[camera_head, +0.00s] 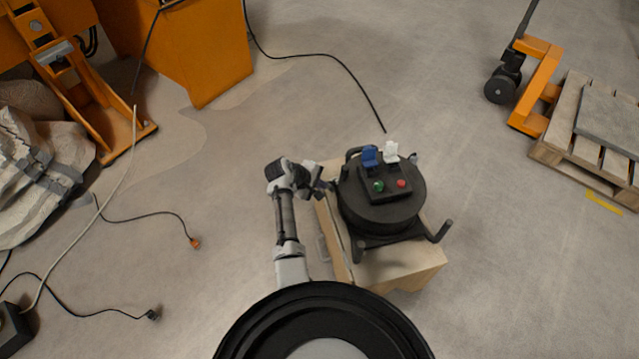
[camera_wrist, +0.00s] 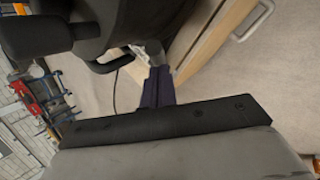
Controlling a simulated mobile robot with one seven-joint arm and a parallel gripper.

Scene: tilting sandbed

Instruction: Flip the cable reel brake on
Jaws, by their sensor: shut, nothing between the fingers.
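The black cable reel (camera_head: 385,215) stands on a wooden box (camera_head: 405,268) in the middle of the head view. Its top panel carries a blue part (camera_head: 370,157), a white part (camera_head: 391,152), a green button (camera_head: 378,186) and a red button (camera_head: 401,183). I cannot tell which part is the brake. My gripper (camera_head: 325,186) is just left of the reel, at about the height of its drum. In the wrist view, my gripper's dark fingers (camera_wrist: 158,86) are shut and empty near the black reel (camera_wrist: 135,22); contact cannot be told.
The box has a metal handle (camera_wrist: 254,19) on its side. A pallet (camera_head: 585,140) and an orange pallet jack (camera_head: 537,90) stand at the right. Orange machinery (camera_head: 195,50) is at the upper left. Cables lie on the left floor; the floor right of the box is clear.

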